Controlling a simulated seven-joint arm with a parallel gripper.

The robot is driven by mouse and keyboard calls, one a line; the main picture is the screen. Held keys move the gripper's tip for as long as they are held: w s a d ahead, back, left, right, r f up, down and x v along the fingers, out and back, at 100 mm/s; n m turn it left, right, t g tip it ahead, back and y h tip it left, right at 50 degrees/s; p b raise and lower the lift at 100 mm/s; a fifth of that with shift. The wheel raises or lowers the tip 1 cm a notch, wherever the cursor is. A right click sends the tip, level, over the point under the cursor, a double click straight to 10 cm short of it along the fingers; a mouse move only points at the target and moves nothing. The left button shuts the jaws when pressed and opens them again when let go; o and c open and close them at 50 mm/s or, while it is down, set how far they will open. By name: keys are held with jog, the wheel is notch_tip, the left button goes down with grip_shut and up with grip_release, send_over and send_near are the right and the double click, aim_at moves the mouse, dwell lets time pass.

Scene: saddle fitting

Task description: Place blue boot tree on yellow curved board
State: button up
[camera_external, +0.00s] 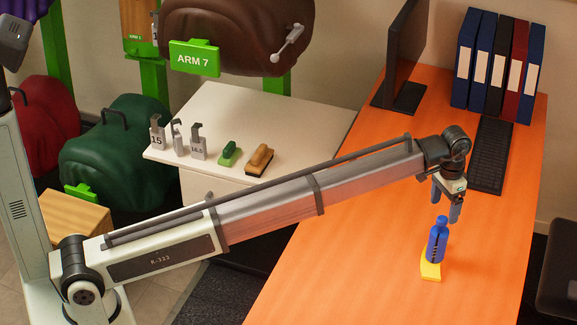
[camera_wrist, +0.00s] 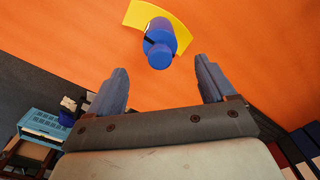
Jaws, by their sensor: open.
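The blue boot tree (camera_external: 436,246) stands upright on the yellow curved board (camera_external: 429,271), which lies flat on the orange desk. In the wrist view, the boot tree (camera_wrist: 160,36) shows from above, over the middle of the board (camera_wrist: 184,26), whose ends stick out on both sides. My gripper (camera_external: 446,214) is open and empty, a little above the boot tree and slightly to its right in the external view. In the wrist view, my two fingers (camera_wrist: 162,70) are spread apart, with the boot tree ahead of them and not between them. The boot tree's base is partly hidden there.
The orange desk (camera_external: 350,215) is clear around the board. A keyboard (camera_external: 492,155), monitor (camera_external: 402,50) and several binders (camera_external: 497,65) stand at the back. A white table (camera_external: 285,115) at the left holds labelled metal pieces and brushes. A dark chair (camera_external: 560,270) is at right.

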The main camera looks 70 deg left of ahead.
jog(key=shift+r, duration=1.85)
